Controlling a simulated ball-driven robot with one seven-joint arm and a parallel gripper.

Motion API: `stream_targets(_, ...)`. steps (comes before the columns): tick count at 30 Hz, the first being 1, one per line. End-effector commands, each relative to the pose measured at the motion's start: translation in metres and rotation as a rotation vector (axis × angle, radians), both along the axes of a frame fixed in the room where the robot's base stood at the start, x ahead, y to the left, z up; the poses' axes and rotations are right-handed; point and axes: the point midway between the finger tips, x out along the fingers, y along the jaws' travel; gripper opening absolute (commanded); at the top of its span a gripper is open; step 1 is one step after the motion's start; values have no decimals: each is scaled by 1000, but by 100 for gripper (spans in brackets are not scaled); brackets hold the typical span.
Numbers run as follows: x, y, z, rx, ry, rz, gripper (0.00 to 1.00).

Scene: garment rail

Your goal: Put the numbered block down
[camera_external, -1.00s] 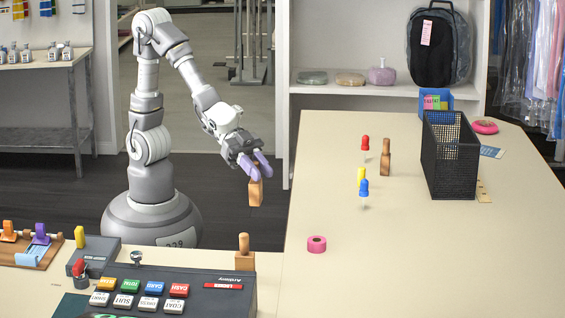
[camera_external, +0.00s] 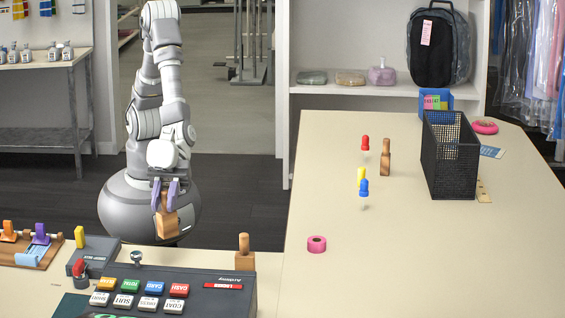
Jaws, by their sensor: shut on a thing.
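My gripper (camera_external: 165,196) has two purple fingers pointing down. It is shut on a wooden block (camera_external: 167,221), held upright by its upper part. The block hangs in front of my base, just beyond the far edge of the front counter (camera_external: 268,275) in the picture. Whether it touches anything cannot be told. No number shows on it from here. A similar wooden block with a knob handle (camera_external: 244,246) stands on the counter to the right, and another (camera_external: 385,158) stands on the right table.
A dark box with coloured, labelled keys (camera_external: 225,277) fills much of the counter. A small grey box (camera_external: 90,256) stands left of it.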

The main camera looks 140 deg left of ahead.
Motion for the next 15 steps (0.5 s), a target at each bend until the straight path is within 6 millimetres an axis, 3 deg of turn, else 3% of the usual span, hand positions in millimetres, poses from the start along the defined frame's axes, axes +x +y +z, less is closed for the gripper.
stream_targets(4, -1, 0, -29, 1, 3, -1, 0)
stream_targets(15, 0, 0, -77, 1, 2, 1, 0)
